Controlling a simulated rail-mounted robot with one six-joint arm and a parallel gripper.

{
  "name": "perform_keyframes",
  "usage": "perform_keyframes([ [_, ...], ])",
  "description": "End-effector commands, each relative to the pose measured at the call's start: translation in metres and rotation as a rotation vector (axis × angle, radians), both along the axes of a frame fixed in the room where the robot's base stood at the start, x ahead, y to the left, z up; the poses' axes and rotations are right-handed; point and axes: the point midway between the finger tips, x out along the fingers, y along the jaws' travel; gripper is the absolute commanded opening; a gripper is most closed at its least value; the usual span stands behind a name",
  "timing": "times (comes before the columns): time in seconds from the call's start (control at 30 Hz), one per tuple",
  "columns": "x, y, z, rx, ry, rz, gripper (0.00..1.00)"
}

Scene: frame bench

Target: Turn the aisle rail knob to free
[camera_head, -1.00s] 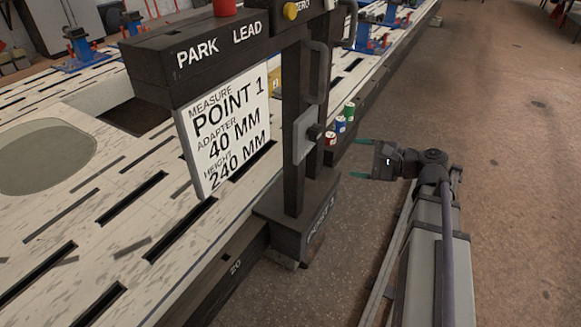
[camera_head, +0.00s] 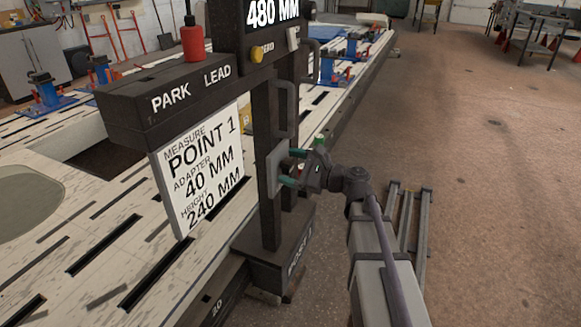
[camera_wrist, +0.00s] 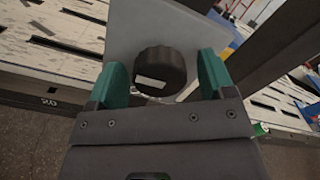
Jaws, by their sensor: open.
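The knob (camera_wrist: 159,71) is black and ridged, with a white mark on its face, and sits on a pale grey plate (camera_wrist: 135,24) in the wrist view. In the head view the plate (camera_head: 274,172) is fixed to the dark post, and the knob is hidden behind my fingers. My gripper (camera_head: 292,167) is at the plate with its two green fingers pointing at it. In the wrist view my gripper (camera_wrist: 160,80) is open, with one finger on each side of the knob. Gaps show between the fingers and the knob, so I see no clear contact.
The dark post (camera_head: 267,150) carries a sign (camera_head: 200,165) reading "POINT 1, ADAPTER 40 MM, HEIGHT 240 MM". A red bottle (camera_head: 192,42) stands on the PARK box. A handle (camera_head: 285,110) juts out above the plate. The slotted bench (camera_head: 100,240) lies left; floor is open at right.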

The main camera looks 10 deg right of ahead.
Motion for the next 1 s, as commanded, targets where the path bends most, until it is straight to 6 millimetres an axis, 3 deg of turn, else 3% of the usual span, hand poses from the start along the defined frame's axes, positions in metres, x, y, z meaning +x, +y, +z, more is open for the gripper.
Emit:
perform_keyframes([
  [0.27,0.0019,0.0023,0.0000,0.000,0.000,-0.001,0.75],
  [0.77,0.0017,0.0021,-0.0001,-0.001,0.000,-0.001,0.27],
  [1.0,0.0017,0.0021,-0.0001,-0.010,-0.012,-0.001,0.26],
])
